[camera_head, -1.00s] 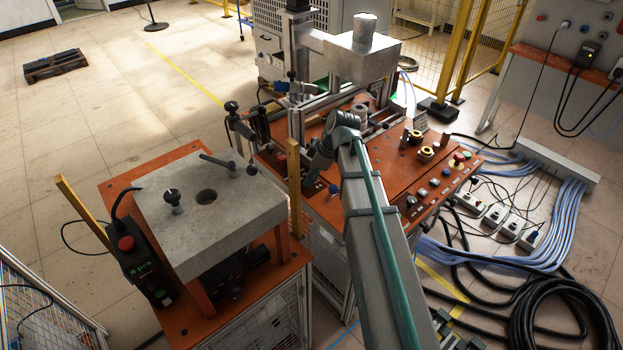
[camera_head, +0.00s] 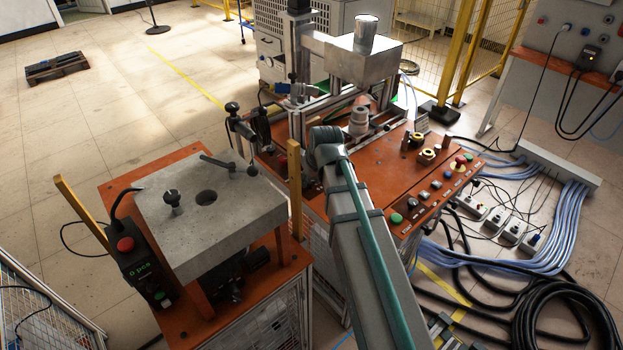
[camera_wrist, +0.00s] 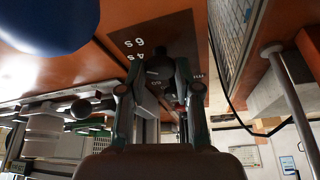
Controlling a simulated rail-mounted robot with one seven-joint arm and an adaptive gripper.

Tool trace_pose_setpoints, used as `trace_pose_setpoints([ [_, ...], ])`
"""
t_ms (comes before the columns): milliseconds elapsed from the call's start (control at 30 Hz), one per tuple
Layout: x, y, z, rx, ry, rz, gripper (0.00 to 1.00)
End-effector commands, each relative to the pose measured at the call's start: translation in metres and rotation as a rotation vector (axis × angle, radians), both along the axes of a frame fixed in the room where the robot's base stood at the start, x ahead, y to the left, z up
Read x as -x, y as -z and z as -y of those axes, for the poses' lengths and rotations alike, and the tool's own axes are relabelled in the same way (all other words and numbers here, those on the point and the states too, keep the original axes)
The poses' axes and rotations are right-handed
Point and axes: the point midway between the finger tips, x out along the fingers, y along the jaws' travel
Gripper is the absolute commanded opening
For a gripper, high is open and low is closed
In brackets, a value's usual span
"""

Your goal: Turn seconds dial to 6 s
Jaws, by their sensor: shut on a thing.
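In the wrist view, my gripper (camera_wrist: 160,85) is shut on a small dark dial (camera_wrist: 160,68), the seconds dial, on a dark label area of an orange panel. The panel's print appears upside down. The marks "6 s" (camera_wrist: 134,43) and "4 s" (camera_wrist: 135,57) show beside the dial, left of the fingers. The dial's pointer is hard to make out between the dark fingers, so its exact setting cannot be read. In the head view, my arm hides both the gripper and the dial.
In the head view, the orange control bench (camera_head: 381,150) carries several buttons and a green button (camera_head: 396,218). A separate stand with a grey block (camera_head: 230,225) is at the left. A blurred blue round thing (camera_wrist: 45,22) fills the upper left of the wrist view.

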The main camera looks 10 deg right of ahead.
Motion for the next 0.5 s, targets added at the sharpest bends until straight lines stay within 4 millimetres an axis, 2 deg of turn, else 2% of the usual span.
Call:
trace_pose_setpoints([
  [233,0.0002,-0.0001,-0.001,-0.001,0.099,-0.001,0.0],
  [500,0.0001,0.0,-0.0007,0.0,0.132,-0.001,0.0],
])
